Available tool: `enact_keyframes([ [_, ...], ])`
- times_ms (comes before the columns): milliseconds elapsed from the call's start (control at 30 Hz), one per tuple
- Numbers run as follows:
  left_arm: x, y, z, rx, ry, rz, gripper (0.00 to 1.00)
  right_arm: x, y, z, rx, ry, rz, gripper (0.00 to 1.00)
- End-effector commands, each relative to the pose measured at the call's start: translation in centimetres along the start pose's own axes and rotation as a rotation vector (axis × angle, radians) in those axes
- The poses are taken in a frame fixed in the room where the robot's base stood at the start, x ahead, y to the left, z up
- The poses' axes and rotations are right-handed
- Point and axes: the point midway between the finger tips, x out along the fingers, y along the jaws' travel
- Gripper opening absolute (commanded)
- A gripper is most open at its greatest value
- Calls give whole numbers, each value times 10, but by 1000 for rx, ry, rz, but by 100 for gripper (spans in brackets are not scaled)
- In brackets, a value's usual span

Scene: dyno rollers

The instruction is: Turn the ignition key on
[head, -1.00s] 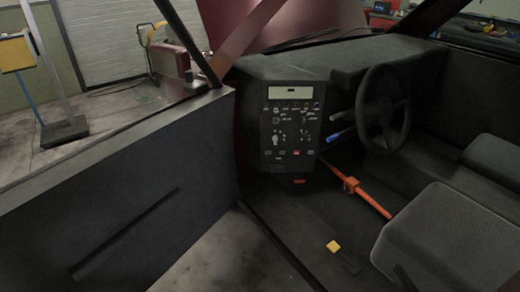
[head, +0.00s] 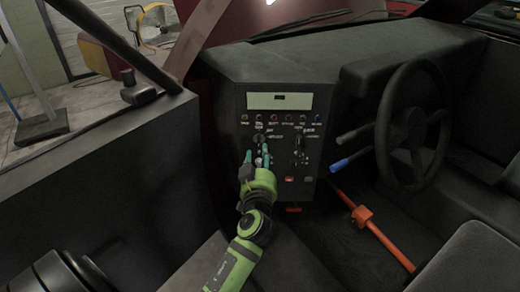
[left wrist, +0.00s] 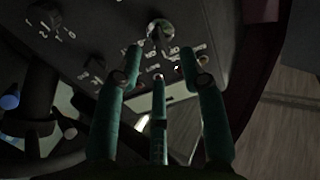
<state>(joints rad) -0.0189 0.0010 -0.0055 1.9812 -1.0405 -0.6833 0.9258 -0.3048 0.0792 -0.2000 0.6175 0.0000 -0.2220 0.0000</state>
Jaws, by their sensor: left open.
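The dark control panel (head: 280,119) stands left of the steering wheel in the head view and shows upside down in the left wrist view (left wrist: 105,40). A small knob or key (head: 259,138) sits on its left side; in the left wrist view a shiny knob or key (left wrist: 160,30) lies just beyond the fingertips. I cannot tell its turned position. My left gripper (head: 257,158) is in front of the panel, just below that knob. Its green fingers (left wrist: 160,65) are spread and empty, and I cannot tell whether they touch anything. My right gripper is out of view.
A second dark knob (head: 299,143) lies to the right on the panel, below a row of small switches. The steering wheel (head: 411,125) and a blue-tipped lever (head: 341,165) stand further right. An orange bar (head: 362,216) crosses the floor. The door (head: 100,165) is at left.

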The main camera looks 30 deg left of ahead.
Motion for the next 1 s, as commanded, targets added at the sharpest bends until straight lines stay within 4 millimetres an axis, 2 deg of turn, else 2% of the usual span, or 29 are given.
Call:
enact_keyframes([
  [100, 20, 0, -3, 4, 2, 1, 41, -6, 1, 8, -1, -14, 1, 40],
  [300, 41, 1, -1, 3, -1, 3, 41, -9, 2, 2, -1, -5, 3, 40],
  [500, 45, 1, 0, 1, -1, 3, 41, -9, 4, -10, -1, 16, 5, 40],
  [633, 45, 1, 1, 1, -1, 3, 41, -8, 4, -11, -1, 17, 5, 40],
  [733, 45, 1, 1, 2, -2, 3, 1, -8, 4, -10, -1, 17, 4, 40],
  [1000, 44, 1, 1, 5, -2, 4, 0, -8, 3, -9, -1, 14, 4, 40],
])
